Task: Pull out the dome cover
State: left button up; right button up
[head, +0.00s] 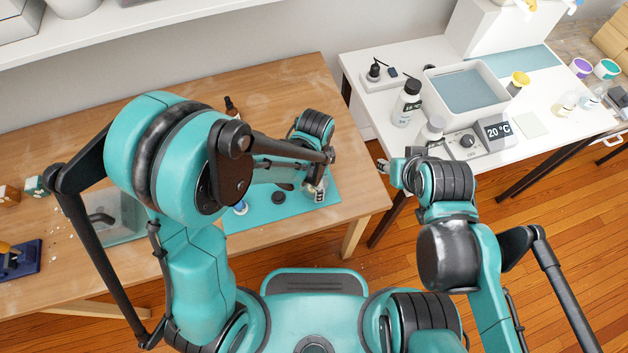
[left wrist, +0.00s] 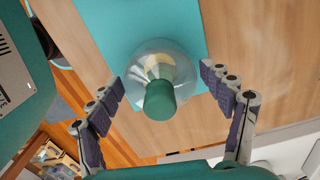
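The dome cover (left wrist: 188,60) is clear, with a green knob (left wrist: 159,102) facing the left wrist camera. It stands on a teal mat (left wrist: 170,18), with something pale inside. My left gripper (left wrist: 160,84) is open, its padded fingers on either side of the dome, with gaps visible between them and the knob. In the head view my left gripper (head: 318,185) is over the right part of the mat (head: 262,222), and the arm hides most of the dome. My right gripper (head: 388,170) is by the white table's near edge; its fingers are too small to read.
The wooden table (head: 290,90) also holds a dark bottle (head: 230,106) and a dark round piece (head: 278,197). The white table (head: 385,125) at right carries a water bath (head: 467,90), a bottle (head: 408,102) and cups. A gap separates the tables.

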pick_arm(q)
jog(key=c, duration=0.8)
jog(key=shift+r+p, duration=0.4)
jog(key=shift+r, duration=0.25)
jog(key=shift+r+p, duration=2.55)
jog(key=shift+r, duration=0.9)
